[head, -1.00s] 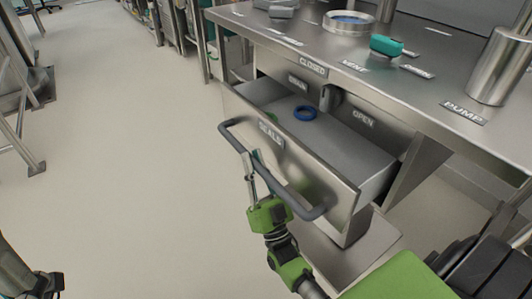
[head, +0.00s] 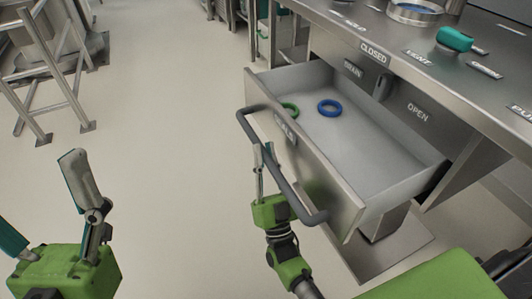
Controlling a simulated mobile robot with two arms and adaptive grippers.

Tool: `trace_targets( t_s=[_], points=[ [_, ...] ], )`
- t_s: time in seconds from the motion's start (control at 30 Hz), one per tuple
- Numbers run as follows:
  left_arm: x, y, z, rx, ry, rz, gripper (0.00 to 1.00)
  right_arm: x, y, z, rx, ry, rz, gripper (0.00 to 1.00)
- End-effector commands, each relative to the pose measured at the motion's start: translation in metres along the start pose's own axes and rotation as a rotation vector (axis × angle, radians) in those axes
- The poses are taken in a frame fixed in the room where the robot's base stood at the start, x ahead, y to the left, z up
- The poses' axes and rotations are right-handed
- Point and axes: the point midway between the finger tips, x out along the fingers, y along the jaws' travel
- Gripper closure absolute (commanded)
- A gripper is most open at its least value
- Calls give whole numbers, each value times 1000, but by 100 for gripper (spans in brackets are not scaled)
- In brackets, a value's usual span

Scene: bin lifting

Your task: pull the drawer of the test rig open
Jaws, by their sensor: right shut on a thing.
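The steel drawer (head: 330,198) of the test rig stands well out from under the bench, with its inside showing. A blue ring (head: 330,108) and a green ring (head: 290,108) lie in it.
The bench top (head: 400,50) above the drawer carries a teal block (head: 454,39) and a round steel dish (head: 414,12). A metal frame stand (head: 65,85) is at the upper left. The floor (head: 170,150) between is clear.

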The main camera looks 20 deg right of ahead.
Motion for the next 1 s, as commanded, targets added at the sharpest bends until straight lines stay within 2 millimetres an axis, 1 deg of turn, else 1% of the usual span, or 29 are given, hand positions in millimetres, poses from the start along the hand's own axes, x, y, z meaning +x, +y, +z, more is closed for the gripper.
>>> trace_targets(
  t_s=[0.03, 0.1, 0.4, 0.53, 0.67, 0.9, 1.0],
  points=[
    [0, 0, 0, 0, 0, 0, 21, -2, 0, 1, 0, -3, 0, 83],
    [0, 0, 0, 0, 0, 0, 21, -2, 0, 1, 0, -4, 0, 68],
    [-1, 0, 0, -2, 1, 0, 21, -1, 0, 0, 0, -2, 0, 68],
    [-1, 0, 0, -3, -1, -1, 21, -8, 0, 1, 0, -4, 0, 68],
    [-1, 0, 0, -3, 0, 0, 21, -28, 1, 1, 0, -6, 1, 68],
    [0, 0, 0, -2, 0, 0, 21, -80, 0, 2, 0, -7, 0, 68],
    [0, 0, 0, -2, 1, 0, 21, -98, 0, 1, 0, -6, 0, 68]
  ],
)
